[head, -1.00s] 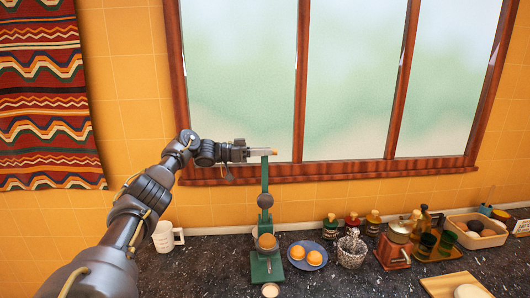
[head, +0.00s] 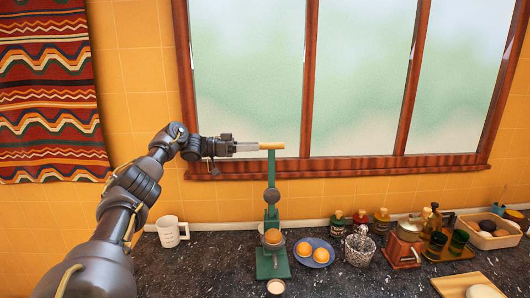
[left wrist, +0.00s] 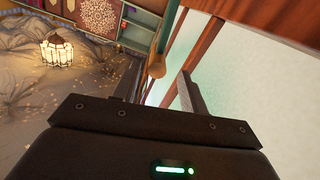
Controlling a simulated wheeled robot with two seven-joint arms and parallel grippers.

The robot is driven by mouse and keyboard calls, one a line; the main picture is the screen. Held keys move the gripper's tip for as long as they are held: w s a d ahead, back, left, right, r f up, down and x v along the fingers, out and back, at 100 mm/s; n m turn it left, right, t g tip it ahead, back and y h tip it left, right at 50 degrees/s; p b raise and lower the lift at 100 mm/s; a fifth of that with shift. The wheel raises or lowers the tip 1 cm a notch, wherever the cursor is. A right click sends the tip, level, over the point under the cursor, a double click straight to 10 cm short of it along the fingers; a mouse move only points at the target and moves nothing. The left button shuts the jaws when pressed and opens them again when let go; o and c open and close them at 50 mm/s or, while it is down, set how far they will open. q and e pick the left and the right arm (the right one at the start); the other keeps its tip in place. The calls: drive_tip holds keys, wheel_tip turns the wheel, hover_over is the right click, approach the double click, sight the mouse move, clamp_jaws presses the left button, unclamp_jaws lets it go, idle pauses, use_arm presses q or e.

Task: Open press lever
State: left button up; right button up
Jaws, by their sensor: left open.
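The green press (head: 272,262) stands on the dark counter. Its green lever (head: 272,175) points straight up and carries a wooden handle (head: 271,146) at the top. Half an orange sits in the press below a grey ball-shaped part. My left gripper (head: 257,147) comes in level from the left, open, with its fingertips at the left end of the handle. In the left wrist view the handle (left wrist: 156,65) shows just past the fingers, between them. I cannot tell whether they touch it. My right gripper is not in view.
A white mug (head: 170,232) stands left of the press. A blue plate with orange halves (head: 314,251) is at its right, then bottles, a glass jar and a red grinder (head: 402,250). A small cup (head: 276,287) sits in front. The wood-framed window is behind.

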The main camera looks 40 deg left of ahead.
use_arm(q)
drive_tip(key=v, duration=0.4)
drive_tip(key=shift+s+a, duration=0.1)
idle(0.5)
